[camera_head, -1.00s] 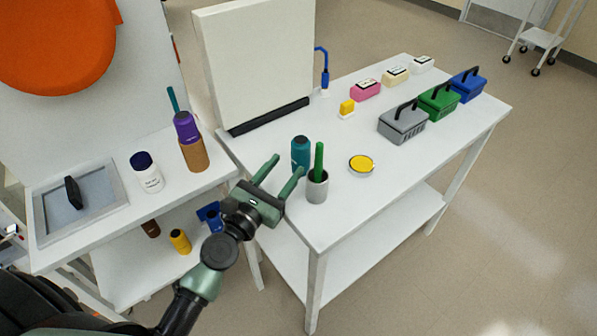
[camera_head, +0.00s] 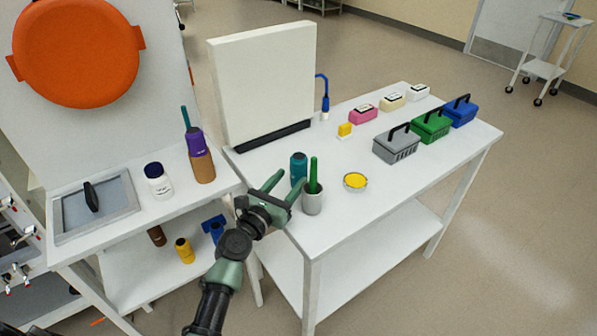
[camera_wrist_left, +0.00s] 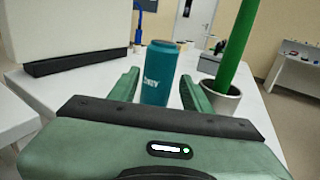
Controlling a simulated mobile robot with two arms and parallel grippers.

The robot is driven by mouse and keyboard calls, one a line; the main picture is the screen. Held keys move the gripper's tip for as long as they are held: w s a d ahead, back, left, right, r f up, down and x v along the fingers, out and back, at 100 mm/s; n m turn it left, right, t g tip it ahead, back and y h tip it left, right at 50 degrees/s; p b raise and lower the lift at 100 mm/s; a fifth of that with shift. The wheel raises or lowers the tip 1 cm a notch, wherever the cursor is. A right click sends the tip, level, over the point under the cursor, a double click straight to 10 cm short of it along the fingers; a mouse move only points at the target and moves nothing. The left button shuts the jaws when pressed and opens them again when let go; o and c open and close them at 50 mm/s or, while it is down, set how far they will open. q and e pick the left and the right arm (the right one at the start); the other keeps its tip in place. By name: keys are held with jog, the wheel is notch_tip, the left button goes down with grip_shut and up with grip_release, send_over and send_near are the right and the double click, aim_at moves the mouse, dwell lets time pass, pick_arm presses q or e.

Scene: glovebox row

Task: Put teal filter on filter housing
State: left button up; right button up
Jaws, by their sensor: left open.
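I cannot tell for certain which object is the filter housing. My right gripper is not in view.
A grey cup (camera_head: 312,203) with a green stick stands close to the right finger. A yellow-topped round dish (camera_head: 355,181) lies to its right. The white upright panel (camera_head: 262,85) stands behind. Baskets and small boxes fill the back right. A purple-and-brown stack (camera_head: 202,167) stands on the left table.

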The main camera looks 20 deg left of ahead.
aim_at(294, 172)
pick_arm(q)
jog(key=w, duration=0.4)
jog(key=shift+d, duration=0.35)
jog(key=shift+r, duration=0.1)
grip_shut()
jog(key=shift+r, duration=0.1)
notch_tip(294, 172, up, 20)
jog(key=p, duration=2.1)
jog(key=s+d+f+y+b, duration=0.1)
jog(key=s+f+b, duration=0.3)
jog(key=s, duration=0.4)
jog(key=s+d+f+b, duration=0.1)
jog(key=s+f+b, duration=0.35)
jog(key=s, duration=0.35)
jog(key=s+r+n+y+b, duration=0.1)
jog(key=s+b, duration=0.3)
jog(key=s, duration=0.9)
jog(key=shift+s+a+r+n+y, duration=0.2)
jog(key=shift+r+n+y, duration=0.2)
jog(key=shift+n+y, duration=0.25)
